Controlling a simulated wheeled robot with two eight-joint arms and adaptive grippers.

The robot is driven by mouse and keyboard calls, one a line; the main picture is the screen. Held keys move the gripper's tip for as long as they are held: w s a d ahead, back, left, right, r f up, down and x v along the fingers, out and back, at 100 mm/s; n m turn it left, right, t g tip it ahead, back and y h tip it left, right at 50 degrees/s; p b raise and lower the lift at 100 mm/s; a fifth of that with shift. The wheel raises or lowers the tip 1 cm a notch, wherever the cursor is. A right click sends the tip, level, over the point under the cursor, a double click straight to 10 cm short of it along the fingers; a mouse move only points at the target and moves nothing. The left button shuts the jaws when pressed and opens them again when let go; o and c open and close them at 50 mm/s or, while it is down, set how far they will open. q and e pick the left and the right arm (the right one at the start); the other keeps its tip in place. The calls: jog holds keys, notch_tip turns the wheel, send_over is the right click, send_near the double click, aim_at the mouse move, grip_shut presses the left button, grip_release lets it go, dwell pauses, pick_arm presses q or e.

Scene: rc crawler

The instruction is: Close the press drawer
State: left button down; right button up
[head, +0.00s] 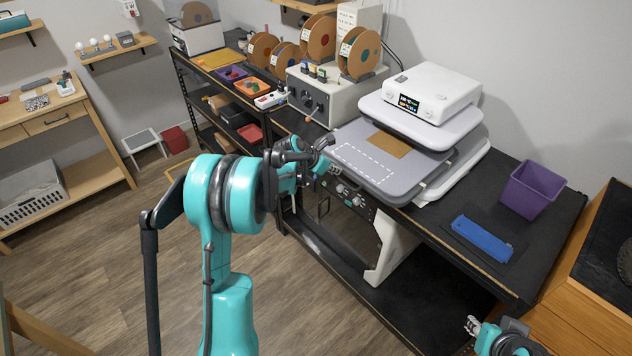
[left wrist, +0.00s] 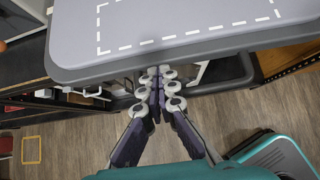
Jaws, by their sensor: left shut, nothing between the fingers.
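The heat press (head: 425,92) is a white machine with a small display, on the black bench. Its grey press drawer (head: 370,168), marked with a dashed white rectangle, is pulled out toward the front left. A brown patch lies on the drawer near the upper platen. My left gripper (head: 325,145) is shut and empty at the drawer's front edge. In the left wrist view the drawer (left wrist: 75,32) fills the top, and the fingertips (left wrist: 157,72) are close to its edge; contact is unclear. My right gripper (head: 473,325) is at the lower right, apart from the press, its fingers too small to judge.
A grey control box (head: 335,95) with several filament spools stands left of the press. A purple bin (head: 532,188) and a blue item (head: 482,238) on a dark mat are to its right. Below the drawer are a knobbed panel and a white support leg (head: 390,250).

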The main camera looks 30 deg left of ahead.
aim_at(368, 147)
pick_arm(q)
jog(key=w+d, duration=0.2)
jog(key=w, duration=0.3)
jog(key=w+d, duration=0.2)
jog(key=w, duration=0.3)
jog(key=w+d, duration=0.2)
jog(key=w, duration=0.3)
jog(key=shift+d, duration=0.15)
jog(key=shift+w+r, duration=0.15)
jog(key=shift+r, duration=0.1)
